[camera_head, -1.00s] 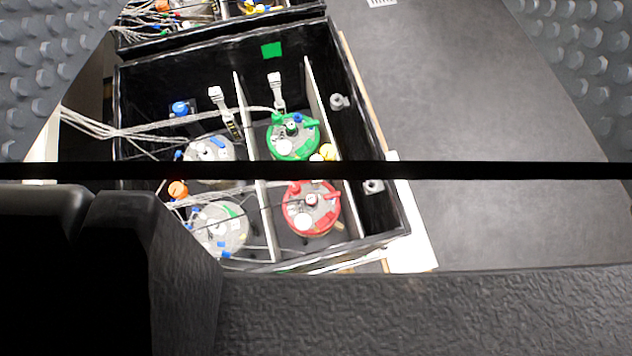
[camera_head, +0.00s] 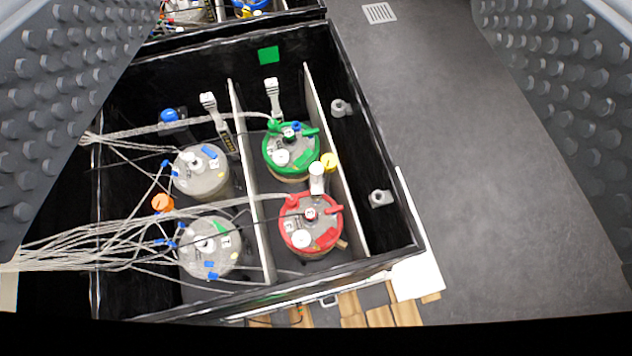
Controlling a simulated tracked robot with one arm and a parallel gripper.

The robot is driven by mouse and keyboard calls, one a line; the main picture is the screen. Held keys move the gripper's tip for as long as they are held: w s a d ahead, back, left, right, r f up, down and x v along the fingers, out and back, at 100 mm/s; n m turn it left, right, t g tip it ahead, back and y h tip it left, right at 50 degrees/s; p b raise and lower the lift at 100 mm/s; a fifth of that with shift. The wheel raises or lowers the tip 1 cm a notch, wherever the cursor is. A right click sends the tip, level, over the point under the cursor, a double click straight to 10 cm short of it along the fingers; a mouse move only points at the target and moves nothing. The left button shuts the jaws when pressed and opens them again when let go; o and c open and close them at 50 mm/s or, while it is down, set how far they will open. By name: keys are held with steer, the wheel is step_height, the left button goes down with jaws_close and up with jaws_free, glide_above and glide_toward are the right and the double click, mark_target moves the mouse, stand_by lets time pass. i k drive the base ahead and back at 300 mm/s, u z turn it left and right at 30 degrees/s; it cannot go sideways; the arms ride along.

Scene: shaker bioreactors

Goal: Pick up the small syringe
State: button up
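My gripper (camera_head: 316,90) is open, with a grey studded finger pad at each side of the view and nothing held between them. I cannot make out the small syringe for sure. A small white upright cylinder (camera_head: 317,178) stands at the back edge of the red-lidded vessel (camera_head: 310,222). Slim white pieces also show in the black box, one left of the divider (camera_head: 215,112) and one behind the green-lidded vessel (camera_head: 272,96). I cannot tell whether any of these is the syringe. All are well apart from my gripper's pads.
The black box (camera_head: 405,235) also holds two grey-lidded vessels (camera_head: 200,172) with many thin tubes running left. White dividers (camera_head: 250,185) split it. Another box (camera_head: 240,28) stands behind. Bare grey floor (camera_head: 480,200) lies to the right, with wooden slats (camera_head: 380,317) in front.

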mark_target(316, 191)
steer(key=u, duration=1.95)
steer(key=k, duration=0.75)
steer(key=z, duration=1.5)
steer(key=i, duration=0.5)
steer(key=u, duration=0.05)
